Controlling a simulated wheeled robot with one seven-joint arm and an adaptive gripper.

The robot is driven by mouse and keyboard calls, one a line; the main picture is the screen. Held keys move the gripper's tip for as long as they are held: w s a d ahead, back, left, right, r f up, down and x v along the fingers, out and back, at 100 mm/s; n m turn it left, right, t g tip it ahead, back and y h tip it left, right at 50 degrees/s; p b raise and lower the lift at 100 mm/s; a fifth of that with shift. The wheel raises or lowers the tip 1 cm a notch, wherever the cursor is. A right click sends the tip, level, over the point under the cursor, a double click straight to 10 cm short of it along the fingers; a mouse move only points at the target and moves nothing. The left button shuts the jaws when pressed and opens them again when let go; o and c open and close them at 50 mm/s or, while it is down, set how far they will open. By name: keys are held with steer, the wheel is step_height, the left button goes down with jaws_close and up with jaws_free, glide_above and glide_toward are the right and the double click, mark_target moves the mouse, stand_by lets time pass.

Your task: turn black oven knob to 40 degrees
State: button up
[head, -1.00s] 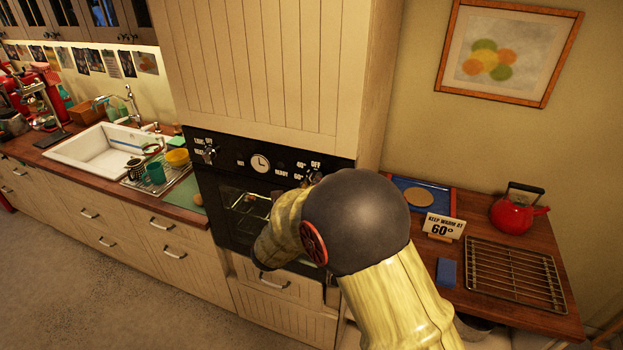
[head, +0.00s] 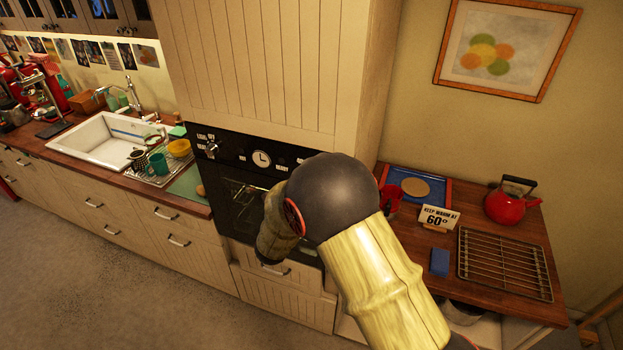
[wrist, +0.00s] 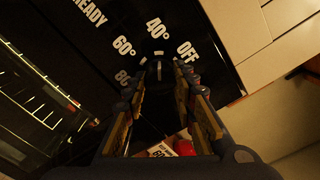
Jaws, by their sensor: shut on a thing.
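The black oven knob (wrist: 158,75) is between my gripper's fingers in the wrist view, dark against the black panel. A pale mark on it points up toward the 40° label (wrist: 157,27). The 60° label (wrist: 123,46) is to the left and OFF (wrist: 187,51) to the right. My gripper (wrist: 161,72) is shut on the knob, one finger on each side. In the head view my arm hides the gripper and this knob; the oven panel (head: 230,150) shows to the left, with another knob (head: 212,148) and a clock.
The wooden counter (head: 480,215) right of the oven holds a "keep warm at 60°" sign (head: 438,219), a red kettle (head: 511,205), a wire rack (head: 505,264), a blue sponge (head: 440,262) and a blue tray (head: 393,173). A tall cabinet (head: 270,60) stands above the oven.

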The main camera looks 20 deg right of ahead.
stand_by(0.3)
steer(key=o, duration=1.1)
steer(key=shift+a, duration=0.1)
steer(key=v, duration=1.2)
